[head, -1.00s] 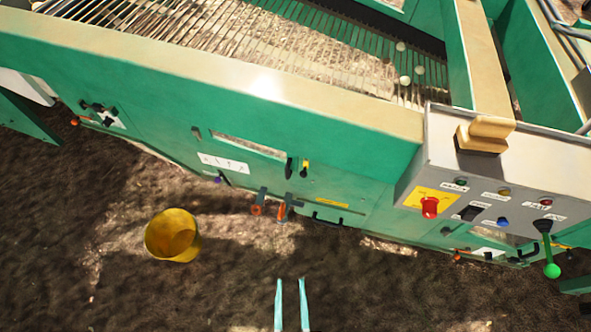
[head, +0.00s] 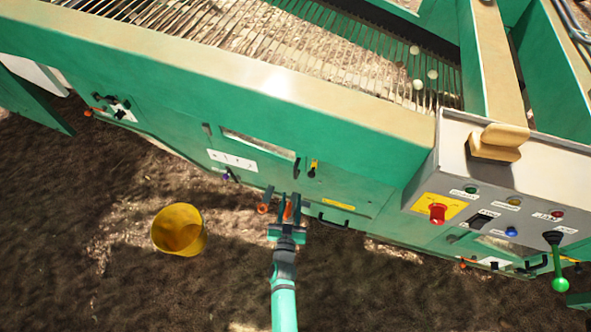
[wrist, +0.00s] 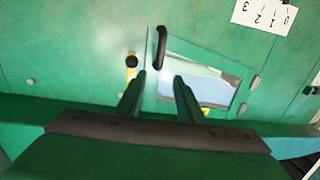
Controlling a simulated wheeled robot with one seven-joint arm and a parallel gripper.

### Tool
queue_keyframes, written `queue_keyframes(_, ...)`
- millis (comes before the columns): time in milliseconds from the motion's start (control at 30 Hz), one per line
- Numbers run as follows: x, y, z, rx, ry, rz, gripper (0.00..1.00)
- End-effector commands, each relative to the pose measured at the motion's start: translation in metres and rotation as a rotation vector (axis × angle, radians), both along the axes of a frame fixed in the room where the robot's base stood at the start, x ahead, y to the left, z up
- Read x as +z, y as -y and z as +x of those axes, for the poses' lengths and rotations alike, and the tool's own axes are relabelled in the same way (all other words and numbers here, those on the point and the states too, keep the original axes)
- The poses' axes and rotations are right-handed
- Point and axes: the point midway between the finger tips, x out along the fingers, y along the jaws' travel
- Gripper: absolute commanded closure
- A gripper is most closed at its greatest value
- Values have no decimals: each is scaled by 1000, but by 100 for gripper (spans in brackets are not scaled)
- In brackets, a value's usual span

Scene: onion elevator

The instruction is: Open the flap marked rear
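No marking that reads rear is legible, so I cannot tell which flap is the rear one. A green panel with a window (head: 257,144) is in the machine's side, with a black handle (head: 296,168) at its right end and a black knob on a yellow plate (head: 313,168) beyond. The wrist view shows the same window (wrist: 212,92), handle (wrist: 160,47) and knob (wrist: 131,60). My gripper (head: 289,203) is open and empty in front of the machine's side, below this handle. In the wrist view, the fingertips (wrist: 160,80) appear across the handle and window area.
Orange-tipped levers (head: 263,208) are beside my fingers. A black bar handle (head: 333,221) is on the lower panel to the right. The grey control box (head: 490,180) sticks out at right. A yellow bucket (head: 180,231) stands on open soil.

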Motion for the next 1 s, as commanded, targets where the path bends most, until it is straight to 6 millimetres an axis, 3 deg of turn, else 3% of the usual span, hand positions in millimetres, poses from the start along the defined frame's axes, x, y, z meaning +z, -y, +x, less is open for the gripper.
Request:
queue_keyframes(100, -1, 2, 21, -7, 6, -7, 66)
queue_keyframes(367, -1, 5, 44, -11, 11, -11, 66)
queue_keyframes(800, 0, 13, 114, -10, 10, -11, 66)
queue_keyframes(1000, -1, 16, 131, -10, 9, -10, 66)
